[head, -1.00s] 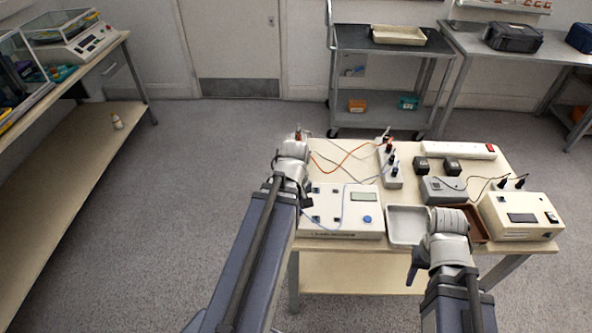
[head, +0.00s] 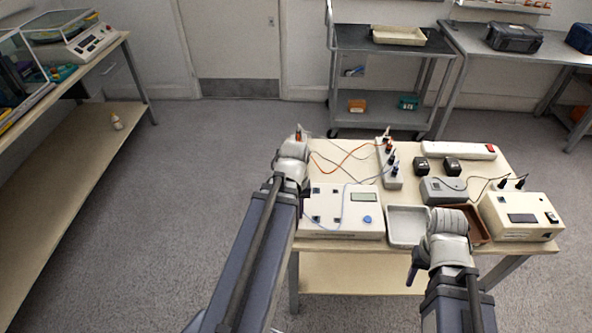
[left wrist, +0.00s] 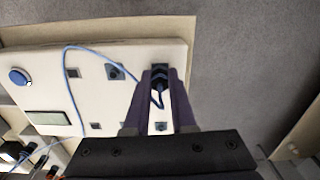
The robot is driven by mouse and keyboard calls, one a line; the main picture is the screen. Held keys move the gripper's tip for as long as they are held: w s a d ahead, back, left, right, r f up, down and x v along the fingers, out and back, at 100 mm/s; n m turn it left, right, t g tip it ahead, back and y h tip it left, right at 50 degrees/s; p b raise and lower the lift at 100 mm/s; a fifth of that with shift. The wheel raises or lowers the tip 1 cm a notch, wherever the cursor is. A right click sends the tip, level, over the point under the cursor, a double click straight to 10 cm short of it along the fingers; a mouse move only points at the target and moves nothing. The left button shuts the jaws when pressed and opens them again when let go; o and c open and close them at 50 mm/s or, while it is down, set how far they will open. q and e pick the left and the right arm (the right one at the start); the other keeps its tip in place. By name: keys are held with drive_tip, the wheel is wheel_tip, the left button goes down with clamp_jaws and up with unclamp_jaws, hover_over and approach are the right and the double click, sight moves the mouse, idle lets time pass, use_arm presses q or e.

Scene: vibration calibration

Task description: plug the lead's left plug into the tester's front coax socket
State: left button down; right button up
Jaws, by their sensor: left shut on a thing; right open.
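The cream tester (head: 340,228) stands at the front left of the table, with a grey display and a blue button on top. My left gripper (head: 306,197) is over its left side. In the left wrist view the left gripper (left wrist: 160,88) is shut on the lead's black plug (left wrist: 160,80), near the tester's edge. Whether the plug is in a socket cannot be told. The thin blue lead (left wrist: 68,75) curves from the plug across the tester top (left wrist: 140,55). Dark square sockets show there. My right gripper (head: 414,264) is open, low at the table's front edge.
A white tray (head: 404,236) and a brown tray (head: 479,236) lie right of the tester. A second cream device (head: 520,232) stands at the right. Adapters, a grey box (head: 443,190) and power strips (head: 458,151) with wires fill the back.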

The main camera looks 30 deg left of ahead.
use_arm(q)
drive_tip(key=m, duration=0.3)
drive_tip(key=m, duration=0.4)
drive_tip(key=c, duration=0.7)
unclamp_jaws()
drive_tip(key=shift+o, duration=0.2)
drive_tip(key=shift+r, duration=0.15)
drive_tip(key=shift+r+p, duration=2.4)
drive_tip(key=shift+p, duration=0.15)
drive_tip(key=shift+r, duration=0.1)
